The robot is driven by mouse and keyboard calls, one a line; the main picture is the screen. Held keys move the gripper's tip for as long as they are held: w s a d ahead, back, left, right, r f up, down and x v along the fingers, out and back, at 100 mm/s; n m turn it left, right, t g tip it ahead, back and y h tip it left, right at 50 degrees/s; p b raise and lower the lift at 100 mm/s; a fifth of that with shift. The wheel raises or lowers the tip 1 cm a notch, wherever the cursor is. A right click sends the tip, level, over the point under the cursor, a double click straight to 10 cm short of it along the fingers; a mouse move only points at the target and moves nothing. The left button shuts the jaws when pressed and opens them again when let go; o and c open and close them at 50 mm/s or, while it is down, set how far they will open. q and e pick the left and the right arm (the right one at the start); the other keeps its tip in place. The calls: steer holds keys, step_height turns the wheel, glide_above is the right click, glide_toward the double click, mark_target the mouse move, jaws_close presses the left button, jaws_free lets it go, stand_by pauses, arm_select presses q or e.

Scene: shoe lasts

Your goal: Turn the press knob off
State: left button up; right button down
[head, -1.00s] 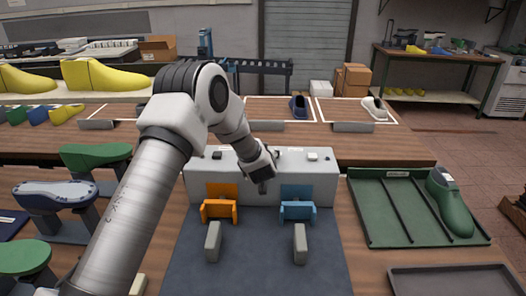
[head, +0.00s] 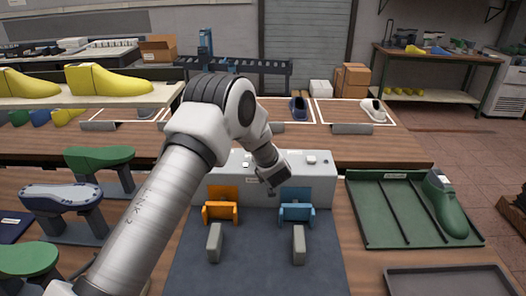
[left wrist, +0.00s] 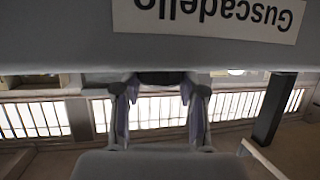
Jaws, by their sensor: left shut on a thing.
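The press is a pale grey box (head: 322,182) at the centre of the head view, with an orange fixture (head: 220,211) and a blue fixture (head: 297,212) in front. My left gripper (head: 271,191) is at the box's front face, between the two fixtures. In the left wrist view my left gripper (left wrist: 160,92) has its two fingers on either side of a dark knob (left wrist: 160,78) and is shut on it. The arm hides the knob in the head view, and its turn angle cannot be told. My right gripper is not in view.
Two grey upright blocks (head: 214,242) stand on the dark mat (head: 255,270) before the press. A green tray (head: 375,238) with a green last (head: 445,205) lies to the right. Green and blue lasts on stands (head: 62,197) are at the left. A grey tray (head: 455,282) is at the front right.

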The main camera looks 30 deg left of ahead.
arm_select(q)
steer(key=shift+n+g+y+p, duration=0.75)
steer(key=shift+n+g+y, duration=0.15)
steer(key=shift+n+g, duration=0.15)
steer(key=shift+n+g+y, duration=0.4)
steer(key=shift+n+g, duration=0.25)
steer(key=shift+n, duration=0.1)
steer(key=shift+f+n+g+y, duration=0.1)
steer(key=shift+n+g+y, duration=0.3)
steer(key=shift+n+g, duration=0.2)
steer(key=shift+g, duration=0.3)
steer(key=o, duration=0.9)
steer(key=shift+o, duration=1.3)
steer(key=shift+w+a, duration=0.1)
steer(key=shift+a, duration=0.05)
